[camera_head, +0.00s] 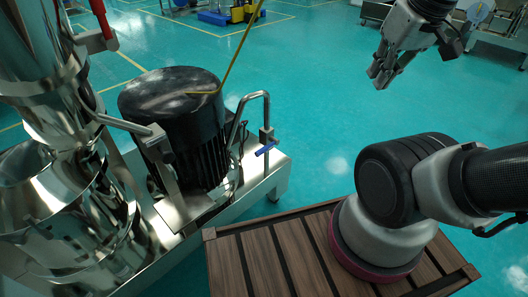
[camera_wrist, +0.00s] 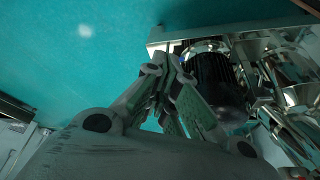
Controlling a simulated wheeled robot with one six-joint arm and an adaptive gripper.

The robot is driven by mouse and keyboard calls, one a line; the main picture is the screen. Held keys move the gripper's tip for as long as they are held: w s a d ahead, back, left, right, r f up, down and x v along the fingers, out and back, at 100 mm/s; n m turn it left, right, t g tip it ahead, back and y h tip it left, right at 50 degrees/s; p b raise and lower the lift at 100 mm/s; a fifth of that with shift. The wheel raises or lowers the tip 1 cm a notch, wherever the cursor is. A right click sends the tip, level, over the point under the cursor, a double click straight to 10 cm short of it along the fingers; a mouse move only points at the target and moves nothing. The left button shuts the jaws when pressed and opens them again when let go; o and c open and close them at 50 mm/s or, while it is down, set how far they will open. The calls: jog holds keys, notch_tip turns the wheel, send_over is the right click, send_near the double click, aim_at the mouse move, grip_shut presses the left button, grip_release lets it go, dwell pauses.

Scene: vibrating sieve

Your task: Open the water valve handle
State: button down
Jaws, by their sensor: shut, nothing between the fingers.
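The water valve handle is most likely the small blue lever (camera_head: 266,149) in the head view. It sits on a short fitting at the end of a bent silver pipe (camera_head: 264,112), beside the black ribbed motor. My gripper (camera_head: 378,78) is at the upper right of the head view, well apart from the lever, over open floor. Its fingers are shut and hold nothing. The wrist view shows my grey fingers with greenish inner faces close up.
The black motor (camera_head: 172,110) stands on the machine's silver base, next to the shiny steel sieve column (camera_head: 40,70). A red handle (camera_head: 103,18) is on the column. A thin yellow rod (camera_head: 240,48) rises above the motor. The turquoise floor (camera_head: 320,95) between is clear.

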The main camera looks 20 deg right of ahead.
jog(key=shift+s+d, duration=0.15)
jog(key=shift+d, duration=0.35)
